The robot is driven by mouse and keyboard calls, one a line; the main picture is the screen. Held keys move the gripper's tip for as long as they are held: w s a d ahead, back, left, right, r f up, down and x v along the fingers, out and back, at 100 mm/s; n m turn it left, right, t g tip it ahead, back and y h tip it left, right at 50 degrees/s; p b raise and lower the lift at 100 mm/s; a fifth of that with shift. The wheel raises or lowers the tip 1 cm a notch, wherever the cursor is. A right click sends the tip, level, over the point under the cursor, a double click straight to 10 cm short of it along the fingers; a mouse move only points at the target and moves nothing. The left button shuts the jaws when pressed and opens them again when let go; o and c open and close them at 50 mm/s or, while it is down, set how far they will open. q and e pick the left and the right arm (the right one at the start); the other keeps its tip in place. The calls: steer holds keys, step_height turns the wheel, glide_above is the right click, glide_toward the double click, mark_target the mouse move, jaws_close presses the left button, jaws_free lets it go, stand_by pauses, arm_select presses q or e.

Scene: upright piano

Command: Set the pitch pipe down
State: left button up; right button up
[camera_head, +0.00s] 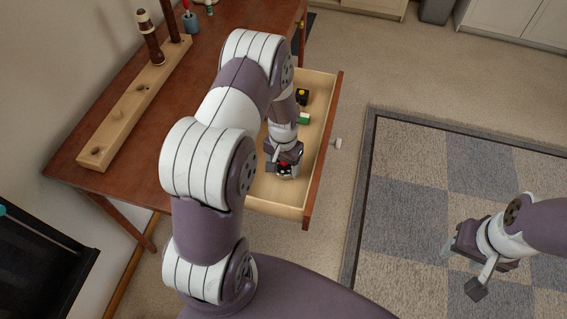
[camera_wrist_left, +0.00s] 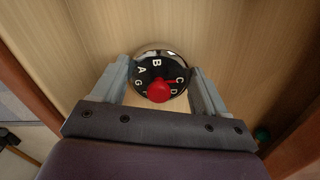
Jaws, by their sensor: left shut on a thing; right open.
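The pitch pipe (camera_wrist_left: 152,68) is a black disc with white note letters, a shiny metal edge and a red knob. It lies between the two fingers of my left gripper (camera_wrist_left: 160,75), which is shut on it. In the head view the pitch pipe (camera_head: 285,172) is low inside the open drawer, partly covered by the left gripper (camera_head: 284,160). Whether it touches the drawer floor I cannot tell. My right gripper (camera_head: 460,268) is open and empty over the rug at the right.
The pulled-out drawer (camera_head: 321,152) also holds a small black-and-yellow item (camera_head: 302,96) and a green-and-white block (camera_head: 303,118). The wooden desk (camera_head: 120,185) carries a holed wooden rack (camera_head: 125,112) with dark pieces standing in it. A patterned rug (camera_head: 400,215) covers the floor at right.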

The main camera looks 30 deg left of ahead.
arm_select(q)
steer(key=shift+w+f, duration=0.1)
steer(key=shift+f, duration=0.05)
steer(key=shift+f, duration=0.15)
steer(key=o, duration=1.1)
steer(key=shift+r, duration=0.35)
step_height(320, 180, up, 12)
steer(key=p, duration=0.2)
steer(key=shift+t, duration=0.7)
steer(key=s+d+r, duration=0.2)
steer(key=s, duration=0.2)
steer(key=s+d+r, duration=0.3)
steer(key=s, duration=0.1)
steer(key=s+d+r, duration=0.2)
steer(key=s+r, duration=0.1)
steer(key=s, duration=0.1)
steer(key=shift+s+d+r, duration=0.1)
steer(key=shift+s+d, duration=0.15)
steer(key=shift+d, duration=0.15)
